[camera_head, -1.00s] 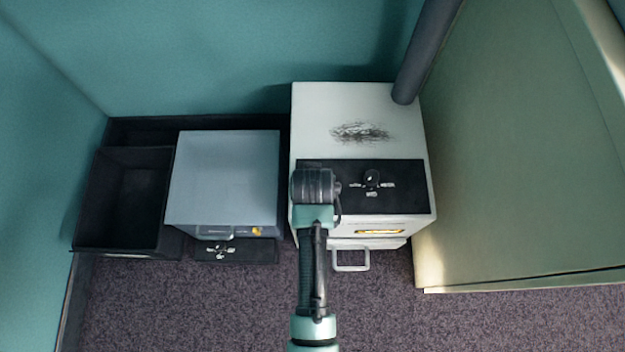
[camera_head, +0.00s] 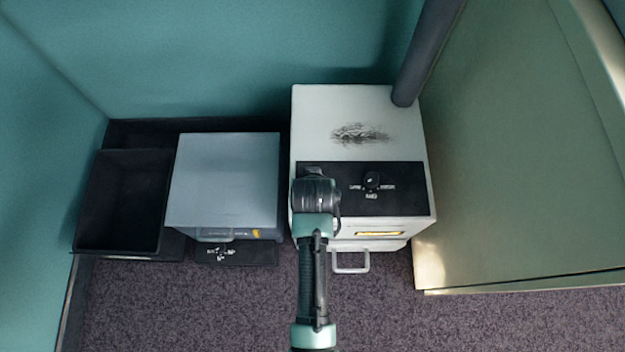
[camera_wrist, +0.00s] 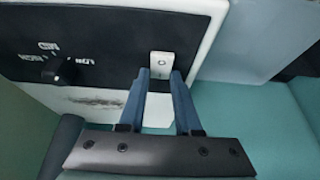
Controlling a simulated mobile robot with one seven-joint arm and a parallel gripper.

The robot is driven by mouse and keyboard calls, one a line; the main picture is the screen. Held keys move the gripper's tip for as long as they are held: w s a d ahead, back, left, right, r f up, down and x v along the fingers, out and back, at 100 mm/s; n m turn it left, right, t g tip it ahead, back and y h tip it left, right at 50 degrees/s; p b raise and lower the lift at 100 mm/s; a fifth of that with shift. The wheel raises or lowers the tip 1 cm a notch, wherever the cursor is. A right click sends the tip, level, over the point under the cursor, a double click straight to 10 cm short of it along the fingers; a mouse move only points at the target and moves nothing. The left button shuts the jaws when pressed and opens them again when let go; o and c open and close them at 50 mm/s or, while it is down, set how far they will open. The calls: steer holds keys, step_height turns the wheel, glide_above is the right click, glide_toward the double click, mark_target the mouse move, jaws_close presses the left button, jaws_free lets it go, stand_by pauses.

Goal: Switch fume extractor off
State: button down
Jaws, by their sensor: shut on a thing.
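The white box (camera_head: 362,107) with a grey pipe, apparently the fume extractor, stands right of centre in the head view. Its black panel (camera_head: 405,200) bears a dark knob (camera_head: 371,181) with white labels. In the wrist view, the panel (camera_wrist: 100,20) also shows a small white switch (camera_wrist: 161,60) with a round mark, near its edge. My gripper (camera_wrist: 160,75) has its two blue fingertips at the near end of this switch, one on each side, shut on it. In the head view my wrist hides the switch and fingers.
A blue-grey box (camera_head: 225,180) with a small black panel (camera_head: 235,253) stands just left. Left of it is an open black bin (camera_head: 120,205). The grey pipe (camera_head: 425,50) rises behind, and a green panel (camera_head: 515,170) stands close right. Carpet (camera_head: 190,310) in front is clear.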

steer(key=shift+s+t, duration=0.2)
steer(key=shift+t, duration=0.5)
steer(key=shift+s+t, duration=0.2)
steer(key=shift+t, duration=0.5)
steer(key=c, duration=0.6)
jaws_free()
steer(key=p+v, duration=0.5)
steer(key=v, duration=0.8)
steer(key=shift+w, duration=0.1)
